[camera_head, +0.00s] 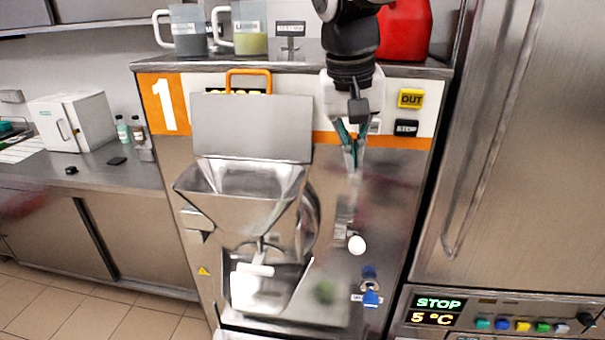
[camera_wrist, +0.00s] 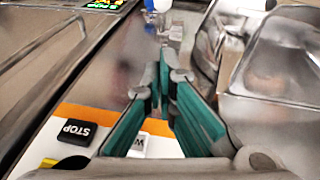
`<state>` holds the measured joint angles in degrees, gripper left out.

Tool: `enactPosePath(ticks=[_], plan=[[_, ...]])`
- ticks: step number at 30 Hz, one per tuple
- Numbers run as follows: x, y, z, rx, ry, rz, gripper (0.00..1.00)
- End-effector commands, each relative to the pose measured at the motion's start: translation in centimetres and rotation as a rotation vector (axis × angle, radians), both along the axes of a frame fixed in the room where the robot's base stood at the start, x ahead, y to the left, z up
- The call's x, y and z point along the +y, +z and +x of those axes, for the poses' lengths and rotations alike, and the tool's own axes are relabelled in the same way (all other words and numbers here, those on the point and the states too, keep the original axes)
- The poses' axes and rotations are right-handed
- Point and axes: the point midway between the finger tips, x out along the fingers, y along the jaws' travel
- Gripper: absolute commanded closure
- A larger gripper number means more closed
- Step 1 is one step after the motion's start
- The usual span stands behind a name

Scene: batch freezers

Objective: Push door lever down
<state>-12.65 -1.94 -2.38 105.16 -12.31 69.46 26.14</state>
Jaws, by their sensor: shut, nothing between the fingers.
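Batch freezer 1 (camera_head: 350,285) stands in the middle of the head view, with a steel hopper on its front. A short lever (camera_head: 345,212) with a white ball knob (camera_head: 357,244) sits on its front, right of the hopper; it looks like the door lever. My gripper (camera_head: 355,165) is shut and empty, pointing down in front of the panel above the lever. It appears apart from the lever, but the depth gap is hard to judge. In the wrist view, the teal-padded fingers (camera_wrist: 163,72) meet at their tips; the lever beyond is blurred and partly hidden.
A yellow OUT button (camera_head: 411,98) and black STOP button (camera_head: 406,128) sit right of my gripper. Blue knobs (camera_head: 370,298) are below the lever. A steel cabinet (camera_head: 510,150) stands close on the right. Jugs (camera_head: 187,32) and a red container (camera_head: 407,30) stand on top.

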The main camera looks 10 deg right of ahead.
Motion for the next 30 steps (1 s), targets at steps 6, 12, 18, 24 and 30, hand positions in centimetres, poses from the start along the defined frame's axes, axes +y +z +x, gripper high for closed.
enactPosePath(ticks=[6, 12, 18, 24, 30], plan=[[0.0, 0.0, 0.0, 0.0, 0.0, 0.0, 1.0], [-0.1, -0.6, 0.1, 0.002, 0.0, -0.001, 1.0], [-0.6, -3.4, 0.4, 0.004, -0.001, -0.001, 1.0], [-1.3, -7.2, 1.1, 0.004, -0.001, 0.0, 1.0], [-1.7, -10.5, 0.9, 0.004, 0.0, 0.001, 1.0]])
